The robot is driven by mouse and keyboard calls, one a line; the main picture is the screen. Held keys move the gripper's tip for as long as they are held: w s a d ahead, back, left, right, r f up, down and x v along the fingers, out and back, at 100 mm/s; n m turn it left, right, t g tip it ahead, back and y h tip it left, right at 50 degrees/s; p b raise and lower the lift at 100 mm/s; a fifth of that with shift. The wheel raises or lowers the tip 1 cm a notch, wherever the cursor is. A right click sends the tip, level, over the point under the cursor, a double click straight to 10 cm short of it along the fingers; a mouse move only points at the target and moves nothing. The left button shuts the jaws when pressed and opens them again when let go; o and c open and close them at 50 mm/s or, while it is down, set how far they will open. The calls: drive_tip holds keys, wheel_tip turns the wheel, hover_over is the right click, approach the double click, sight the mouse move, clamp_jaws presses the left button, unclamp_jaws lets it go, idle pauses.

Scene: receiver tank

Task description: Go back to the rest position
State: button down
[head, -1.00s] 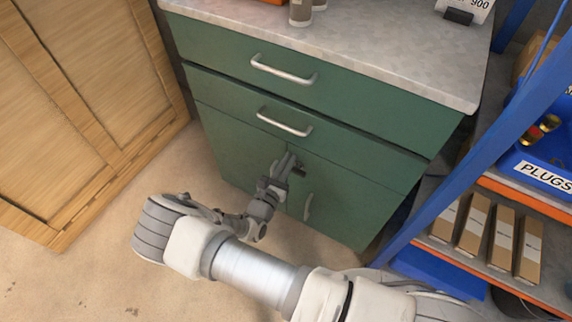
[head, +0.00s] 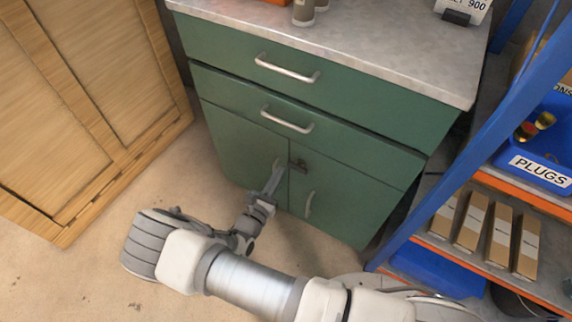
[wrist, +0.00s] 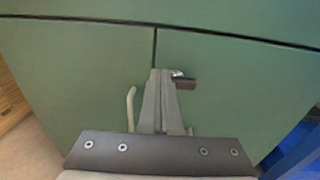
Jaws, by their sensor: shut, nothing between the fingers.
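My gripper (head: 272,181) is shut and empty in front of the lower doors of the green cabinet (head: 235,145). In the wrist view its fingers (wrist: 159,98) are together and point at the seam between the doors. The right door handle (head: 309,204) is visible right of my gripper. The left door handle (wrist: 131,108) shows left of the fingers in the wrist view. Both doors look closed.
A wooden cabinet (head: 95,100) stands at the left. A blue-framed shelf (head: 455,150) at the right holds a blue PLUGS bin (head: 540,172) and several cardboard boxes (head: 485,230). The grey countertop (head: 380,45) is above. Bare floor (head: 90,270) lies at the lower left.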

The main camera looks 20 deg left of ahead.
drive_tip(key=s+a+p, duration=0.1)
drive_tip(key=s+a, duration=0.1)
drive_tip(key=s, duration=0.5)
drive_tip(key=shift+w+r, duration=0.1)
